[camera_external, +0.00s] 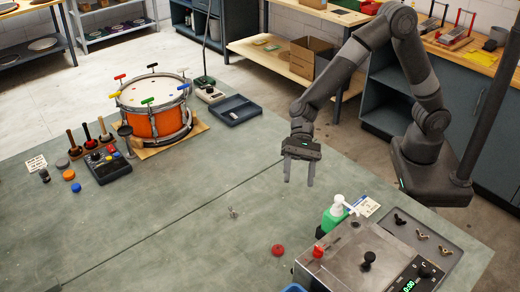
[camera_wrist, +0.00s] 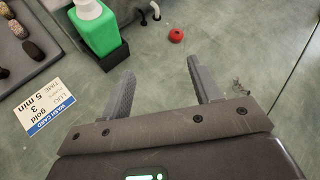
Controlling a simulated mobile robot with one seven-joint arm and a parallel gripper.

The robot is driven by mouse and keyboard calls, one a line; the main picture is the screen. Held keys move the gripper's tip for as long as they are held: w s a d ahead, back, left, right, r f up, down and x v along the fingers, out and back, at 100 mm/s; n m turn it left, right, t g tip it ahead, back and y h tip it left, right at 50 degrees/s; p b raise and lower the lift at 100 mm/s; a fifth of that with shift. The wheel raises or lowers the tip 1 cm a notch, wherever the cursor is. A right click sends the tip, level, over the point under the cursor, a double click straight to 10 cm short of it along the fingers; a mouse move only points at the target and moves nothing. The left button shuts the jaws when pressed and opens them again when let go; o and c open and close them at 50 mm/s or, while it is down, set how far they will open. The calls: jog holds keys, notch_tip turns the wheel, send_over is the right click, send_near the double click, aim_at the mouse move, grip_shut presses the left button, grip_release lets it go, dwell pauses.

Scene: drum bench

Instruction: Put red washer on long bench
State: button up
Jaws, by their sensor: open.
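A small red ring-shaped piece (camera_external: 277,250), which looks like the red washer, lies flat on the grey-green bench top (camera_external: 190,215), left of a steel box. It also shows near the top of the wrist view (camera_wrist: 176,35), with a dark centre. My gripper (camera_external: 299,182) hangs above the bench near its right edge, fingers pointing down, apart from the washer. In the wrist view my gripper's fingers (camera_wrist: 161,65) are spread with nothing between them. Which surface is the long bench is not certain; a wooden-topped bench (camera_external: 268,60) also stands behind.
A green bottle (camera_external: 335,217) stands beside the steel box (camera_external: 340,258), close to my gripper. A small metal piece (camera_external: 233,213) lies mid-bench. An orange drum (camera_external: 155,108), a control box (camera_external: 108,164) and a dark tray (camera_external: 236,110) stand farther back. The bench middle is mostly clear.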

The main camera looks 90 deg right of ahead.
aim_at(278, 247)
jog(key=w+a+f+m, duration=0.1)
jog(key=f, duration=0.1)
jog(key=w+a+f+m+y, duration=0.1)
jog(key=a+f+m, duration=0.1)
jog(key=f, duration=0.1)
jog(key=w+a+f+m, duration=0.2)
jog(key=shift+a+f+t+y, duration=0.2)
jog(key=shift+f+t+y, duration=0.1)
jog(key=shift+t, duration=0.1)
jog(key=shift+a+f, duration=0.1)
jog(key=shift+a, duration=0.15)
jog(key=x, duration=1)
jog(key=shift+s+a, duration=0.1)
jog(key=shift+a, duration=0.1)
jog(key=c, duration=1.1)
jog(key=shift+c, duration=0.2)
